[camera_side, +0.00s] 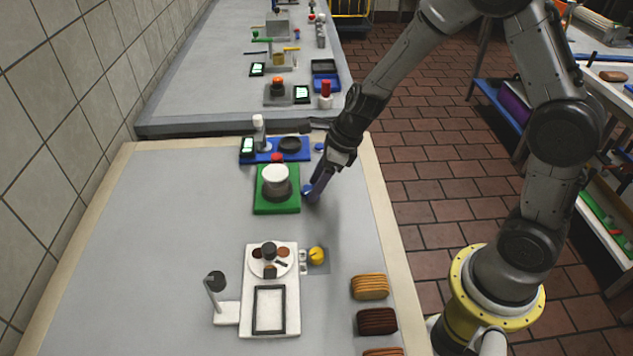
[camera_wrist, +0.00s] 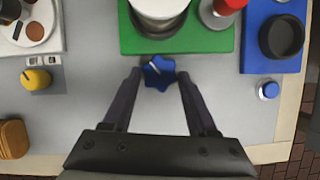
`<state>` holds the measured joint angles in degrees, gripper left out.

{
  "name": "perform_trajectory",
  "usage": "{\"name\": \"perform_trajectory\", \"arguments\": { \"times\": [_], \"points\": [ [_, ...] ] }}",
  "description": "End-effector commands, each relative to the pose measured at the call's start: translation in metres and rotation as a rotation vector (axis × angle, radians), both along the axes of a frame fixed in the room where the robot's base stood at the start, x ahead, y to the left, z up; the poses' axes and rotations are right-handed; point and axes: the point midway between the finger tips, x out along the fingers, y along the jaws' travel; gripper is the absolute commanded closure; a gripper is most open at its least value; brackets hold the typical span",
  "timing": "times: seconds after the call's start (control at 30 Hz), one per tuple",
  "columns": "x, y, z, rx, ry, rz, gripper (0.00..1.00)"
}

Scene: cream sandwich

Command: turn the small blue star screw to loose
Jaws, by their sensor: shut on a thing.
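The blue star screw (camera_wrist: 158,75) sits at the edge of the green base (camera_wrist: 200,42) in the wrist view, with a pale pointer line on its face. It shows small and partly hidden by my fingers in the side view (camera_side: 307,193). My gripper (camera_wrist: 160,78) is shut on the star screw, with one dark finger on each side of it. In the side view my gripper (camera_side: 311,191) reaches down at the right edge of the green base.
A metal pot with a white top (camera_side: 275,176) and a red knob (camera_wrist: 226,6) stand on the green base. A blue base (camera_side: 264,157) with a black dish lies behind it. A white plate unit (camera_side: 287,318), yellow knob (camera_side: 317,256) and cookie stacks (camera_side: 370,287) are nearer. The left table is clear.

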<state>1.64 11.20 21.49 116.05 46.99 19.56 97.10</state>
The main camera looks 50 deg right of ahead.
Motion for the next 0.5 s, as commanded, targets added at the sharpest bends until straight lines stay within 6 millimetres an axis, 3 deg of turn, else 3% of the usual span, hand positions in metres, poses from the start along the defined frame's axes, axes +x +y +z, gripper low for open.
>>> {"name": "perform_trajectory", "arguments": {
  "times": [0.03,0.17,0.5],
  "points": [
    [-0.0001,0.0000,0.0002,0.000,0.000,0.000,0.73],
    [-0.0001,0.0000,0.0002,0.000,0.000,0.000,0.96],
    [0.0009,-0.0010,0.0006,0.000,-0.001,0.061,0.97]
  ]
}}
